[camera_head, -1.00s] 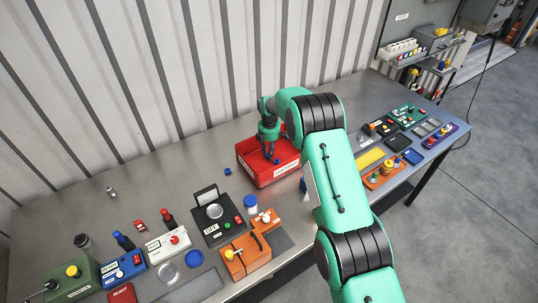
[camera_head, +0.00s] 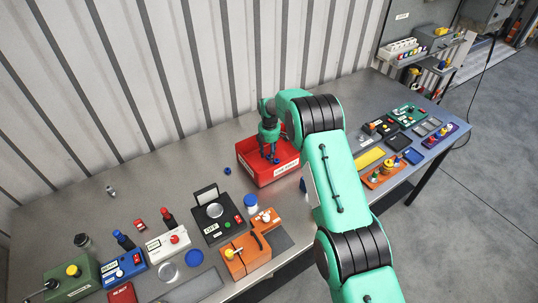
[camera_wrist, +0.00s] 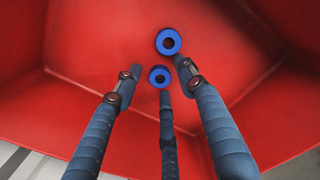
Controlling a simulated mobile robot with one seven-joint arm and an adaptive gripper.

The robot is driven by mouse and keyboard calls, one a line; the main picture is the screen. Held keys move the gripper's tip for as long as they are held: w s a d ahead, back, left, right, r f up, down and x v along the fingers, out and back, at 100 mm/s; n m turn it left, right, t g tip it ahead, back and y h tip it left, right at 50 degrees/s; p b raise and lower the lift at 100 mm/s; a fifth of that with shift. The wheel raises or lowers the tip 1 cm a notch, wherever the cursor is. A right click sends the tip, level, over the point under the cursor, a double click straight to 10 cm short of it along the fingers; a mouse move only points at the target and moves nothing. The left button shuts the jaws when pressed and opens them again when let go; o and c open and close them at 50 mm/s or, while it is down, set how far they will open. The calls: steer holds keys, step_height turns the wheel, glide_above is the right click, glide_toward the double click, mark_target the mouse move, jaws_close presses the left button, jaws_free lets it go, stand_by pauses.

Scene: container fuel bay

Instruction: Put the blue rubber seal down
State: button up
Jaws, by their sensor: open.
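In the wrist view, two blue rubber seals, ring-shaped with dark centres, show against the red bin's inside. The upper seal (camera_wrist: 168,42) lies near the right fingertip. The lower seal (camera_wrist: 159,76) is between the spread fingers, at the tip of the middle one; I cannot tell whether it touches that finger or the floor. My gripper (camera_wrist: 155,74) has its fingers apart and points down into the red bin (camera_wrist: 75,40). In the head view my gripper (camera_head: 269,152) is inside the red bin (camera_head: 270,178), partly hiding its contents.
A small blue ring (camera_head: 227,171) lies on the metal bench left of the bin. A black device (camera_head: 216,219), a blue-lidded jar (camera_head: 251,203) and orange boxes (camera_head: 247,255) stand in front-left. Several trays and devices are at the right. Bare bench lies behind-left.

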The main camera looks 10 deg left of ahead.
steer(key=shift+r, duration=0.15)
step_height(320, 180, up, 12)
steer(key=shift+b, duration=0.4)
stand_by(0.3)
stand_by(0.6)
